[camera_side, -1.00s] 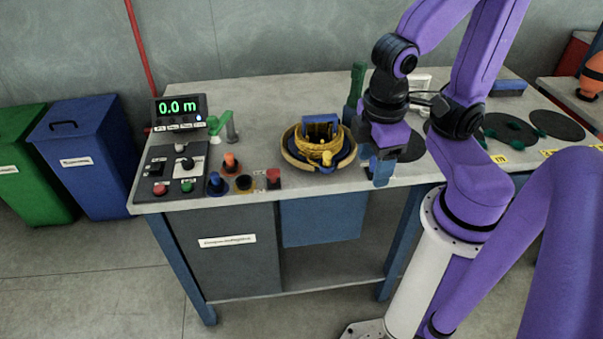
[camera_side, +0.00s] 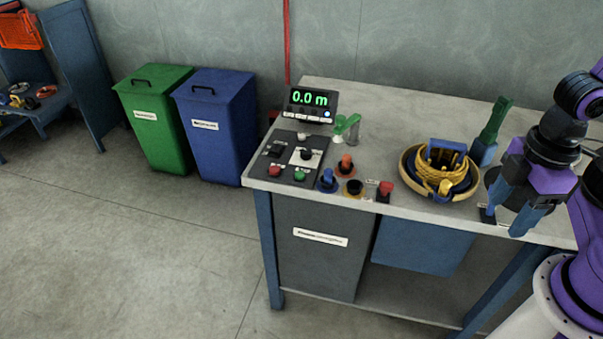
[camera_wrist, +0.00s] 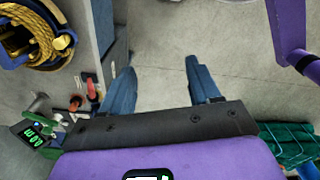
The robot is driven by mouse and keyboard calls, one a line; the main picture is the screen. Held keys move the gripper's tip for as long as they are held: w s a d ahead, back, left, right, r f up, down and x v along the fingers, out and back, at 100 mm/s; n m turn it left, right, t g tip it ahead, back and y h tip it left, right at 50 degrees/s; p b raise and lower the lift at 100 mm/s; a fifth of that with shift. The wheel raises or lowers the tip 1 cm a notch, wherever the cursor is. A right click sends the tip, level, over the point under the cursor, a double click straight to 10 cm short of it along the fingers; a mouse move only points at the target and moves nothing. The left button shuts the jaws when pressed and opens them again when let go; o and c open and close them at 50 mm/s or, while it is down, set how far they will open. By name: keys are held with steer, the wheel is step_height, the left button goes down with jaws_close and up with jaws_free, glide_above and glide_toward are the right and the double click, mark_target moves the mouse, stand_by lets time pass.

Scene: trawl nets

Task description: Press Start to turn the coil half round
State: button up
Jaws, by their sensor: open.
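The yellow rope coil (camera_side: 452,158) sits in a round tan and blue holder on the bench; it also shows at the upper left of the wrist view (camera_wrist: 42,38). The control panel (camera_side: 287,158) lies at the bench's left end with a green button (camera_side: 299,176), a red button (camera_side: 275,171) and a dark knob. Their labels are too small to read, so I cannot tell which is Start. My gripper (camera_side: 507,215) is right of the coil, by the front edge, with blue fingers apart. In the wrist view my gripper (camera_wrist: 160,68) is empty, over the floor.
A display (camera_side: 312,100) reading 0.0 m stands behind the panel. Blue, orange, black and red fittings (camera_side: 346,164) stand between panel and coil. A green-handled tool (camera_side: 494,122) stands behind the coil. The bench's back middle (camera_side: 400,115) is clear.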

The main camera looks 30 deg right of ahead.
steer(key=shift+c, duration=0.3)
jaws_close()
stand_by(1.6)
